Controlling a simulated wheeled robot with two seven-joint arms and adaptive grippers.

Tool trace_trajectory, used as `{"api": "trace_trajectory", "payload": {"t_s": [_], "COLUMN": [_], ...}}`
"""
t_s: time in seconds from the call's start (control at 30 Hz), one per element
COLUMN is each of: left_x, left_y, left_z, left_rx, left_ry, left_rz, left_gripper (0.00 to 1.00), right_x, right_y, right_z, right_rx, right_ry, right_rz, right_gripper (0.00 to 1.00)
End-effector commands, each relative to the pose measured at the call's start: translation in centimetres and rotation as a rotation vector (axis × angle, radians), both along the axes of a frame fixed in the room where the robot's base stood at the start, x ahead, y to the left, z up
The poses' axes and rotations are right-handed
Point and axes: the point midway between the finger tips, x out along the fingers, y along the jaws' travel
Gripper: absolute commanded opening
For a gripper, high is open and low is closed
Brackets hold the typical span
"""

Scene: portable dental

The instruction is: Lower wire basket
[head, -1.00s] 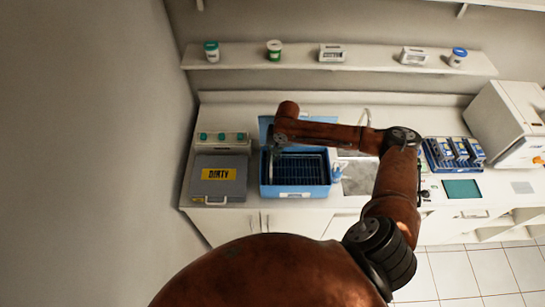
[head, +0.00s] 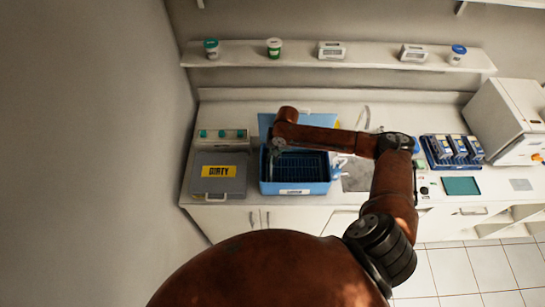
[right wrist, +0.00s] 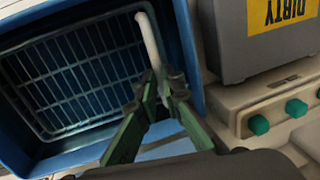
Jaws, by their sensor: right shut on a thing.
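The wire basket (head: 305,165) is a dark grid inside the blue tub (head: 268,188) on the counter. In the right wrist view the basket's grid (right wrist: 85,75) lies within the tub walls (right wrist: 183,35), and a pale upright handle (right wrist: 148,38) rises at its side. My right gripper (right wrist: 162,82) is shut on the end of this handle. In the head view the right gripper (head: 272,150) is at the tub's left side, partly hidden by my arm. I cannot tell whether the basket touches the tub floor. My left gripper is not in view.
A grey box marked DIRTY (head: 219,185) stands close left of the tub, with a green-knobbed panel (head: 222,134) behind it. A sink (head: 356,177) lies to the right. A blue rack (head: 453,152) and a white machine (head: 508,122) stand further right. A shelf (head: 372,63) runs above.

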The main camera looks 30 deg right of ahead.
Motion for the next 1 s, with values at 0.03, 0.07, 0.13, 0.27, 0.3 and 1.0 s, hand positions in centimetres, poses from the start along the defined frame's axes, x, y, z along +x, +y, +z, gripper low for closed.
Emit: {"api": "trace_trajectory", "payload": {"t_s": [0.03,0.07,0.13,0.27,0.3,1.0], "left_x": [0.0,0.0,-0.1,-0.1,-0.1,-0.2], "left_y": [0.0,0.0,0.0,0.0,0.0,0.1], "left_z": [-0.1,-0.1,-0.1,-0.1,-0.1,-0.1], "left_rx": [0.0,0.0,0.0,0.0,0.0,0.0], "left_ry": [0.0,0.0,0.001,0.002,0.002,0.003], "left_rz": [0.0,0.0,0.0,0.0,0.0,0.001], "left_gripper": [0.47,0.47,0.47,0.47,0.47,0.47], "right_x": [-0.3,-0.3,-0.4,-0.3,-0.3,-0.9], "right_y": [0.0,0.0,0.0,0.0,0.0,-1.1], "right_z": [-0.5,-0.5,-0.6,-0.4,-0.4,5.9], "right_rx": [-0.001,-0.001,-0.001,-0.001,-0.001,-0.001], "right_ry": [0.008,0.008,0.009,0.008,0.007,0.002], "right_rz": [0.0,0.0,0.0,-0.001,-0.001,0.001], "right_gripper": [0.0,0.0,0.12,0.21,0.24,0.26]}}
